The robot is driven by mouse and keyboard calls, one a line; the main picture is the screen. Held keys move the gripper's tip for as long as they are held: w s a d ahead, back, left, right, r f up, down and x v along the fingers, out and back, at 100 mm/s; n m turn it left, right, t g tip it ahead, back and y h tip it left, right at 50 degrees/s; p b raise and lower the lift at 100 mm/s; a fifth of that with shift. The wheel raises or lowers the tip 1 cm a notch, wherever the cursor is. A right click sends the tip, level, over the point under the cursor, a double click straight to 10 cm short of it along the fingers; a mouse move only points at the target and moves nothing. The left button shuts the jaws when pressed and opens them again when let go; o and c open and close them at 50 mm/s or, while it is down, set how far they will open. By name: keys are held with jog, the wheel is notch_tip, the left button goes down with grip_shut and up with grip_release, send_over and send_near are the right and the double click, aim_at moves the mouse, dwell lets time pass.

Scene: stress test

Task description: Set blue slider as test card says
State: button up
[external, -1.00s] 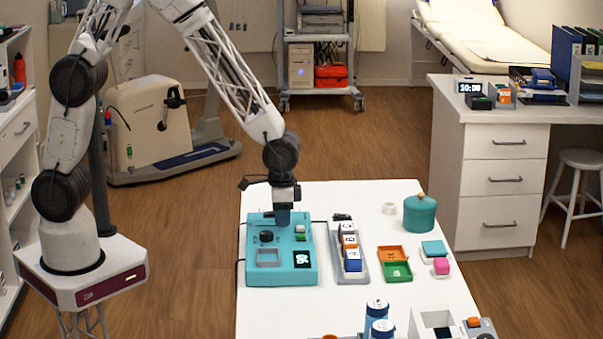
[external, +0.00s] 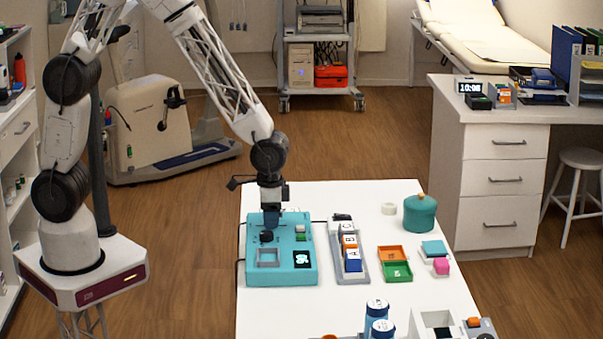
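A teal device (external: 285,277) lies at the left of the white table. It has a dark knob (external: 266,237), a grey square frame (external: 268,257), a green button (external: 300,238) and a black panel with white marks (external: 302,258) too small to read. My gripper (external: 271,225) points down over the device's far left part, at or just above the knob. Its fingers are too small to tell open from shut, and contact is unclear. I cannot make out a blue slider; my gripper may hide it. A grey rack of lettered blocks (external: 350,240) stands right of the device; no test card is clearly identifiable.
Blue-and-white canisters (external: 377,308) stand at the front.

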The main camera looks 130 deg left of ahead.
jog(key=shift+r, duration=0.15)
jog(key=shift+r, duration=3.7)
jog(key=shift+d+r, duration=0.35)
jog(key=shift+d, duration=0.05)
jog(key=s+d+r+m+t, duration=0.1)
jog(key=s+d+r+m, duration=0.1)
jog(key=d+r, duration=0.65)
jog(key=s+d+r+m, duration=0.3)
jog(key=d+r, duration=0.1)
jog(key=d, duration=0.9)
jog(key=s+d+r+m, duration=0.2)
jog(key=s+d, duration=0.5)
jog(key=s+d+r+m+t, duration=0.1)
jog(key=s+d+r+m, duration=0.1)
jog(key=s+d, duration=0.4)
jog(key=shift+s+d+r+t, duration=0.35)
jog(key=shift+d+r, duration=0.25)
jog(key=shift+r, duration=0.2)
